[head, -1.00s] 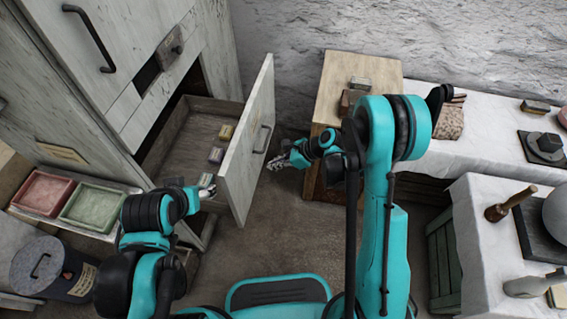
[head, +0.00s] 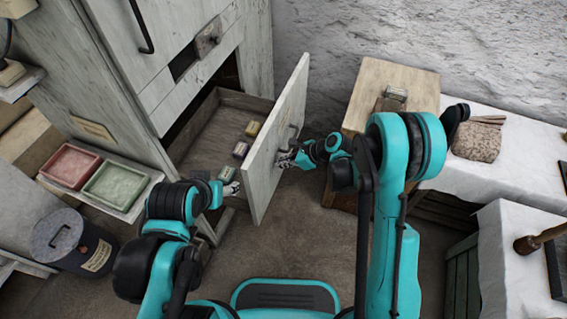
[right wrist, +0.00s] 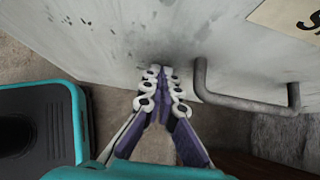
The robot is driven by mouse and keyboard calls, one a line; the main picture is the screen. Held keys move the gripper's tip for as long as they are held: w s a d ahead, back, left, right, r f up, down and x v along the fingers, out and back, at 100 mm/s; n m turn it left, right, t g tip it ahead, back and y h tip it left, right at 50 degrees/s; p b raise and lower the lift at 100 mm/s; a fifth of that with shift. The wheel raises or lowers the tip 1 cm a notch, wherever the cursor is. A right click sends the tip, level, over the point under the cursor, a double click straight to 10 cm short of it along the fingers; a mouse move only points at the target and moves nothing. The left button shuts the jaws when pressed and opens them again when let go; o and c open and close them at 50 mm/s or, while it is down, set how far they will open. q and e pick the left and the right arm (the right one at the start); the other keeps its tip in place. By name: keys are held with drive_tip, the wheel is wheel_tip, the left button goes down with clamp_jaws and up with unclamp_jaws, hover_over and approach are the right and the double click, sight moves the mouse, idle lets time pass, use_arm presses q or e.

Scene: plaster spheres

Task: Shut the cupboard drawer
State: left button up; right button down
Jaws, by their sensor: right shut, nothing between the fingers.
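The cupboard drawer (head: 205,150) stands pulled out of the grey-white wooden cupboard (head: 110,60), with small boxes inside. Its tall front panel (head: 262,178) faces right and carries a dark bar handle (head: 293,136). The handle also shows in the right wrist view (right wrist: 245,103). My right gripper (head: 284,159) is shut and empty, its tips at the panel's outer face just below the handle. In the right wrist view the fingertips (right wrist: 160,78) are beside the handle, not around it; contact with the panel is unclear. My left gripper (head: 232,188) is at the drawer's near side, its fingers too small to read.
A red tray (head: 70,165) and a green tray (head: 115,187) sit on a low shelf at left, above a lidded grey bin (head: 62,238). A wooden cabinet (head: 410,75) and cloth-covered tables (head: 520,185) stand at right. Bare floor (head: 300,235) lies before the drawer.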

use_arm(q)
drive_tip(key=shift+d, duration=0.1)
use_arm(e)
drive_tip(key=w+a, duration=0.4)
drive_tip(key=a, duration=0.8)
drive_tip(key=w+a, duration=0.4)
drive_tip(key=a, duration=0.9)
drive_tip(key=shift+a, duration=0.3)
drive_tip(key=shift+w+a+r, duration=0.1)
drive_tip(key=shift+w+r, duration=0.05)
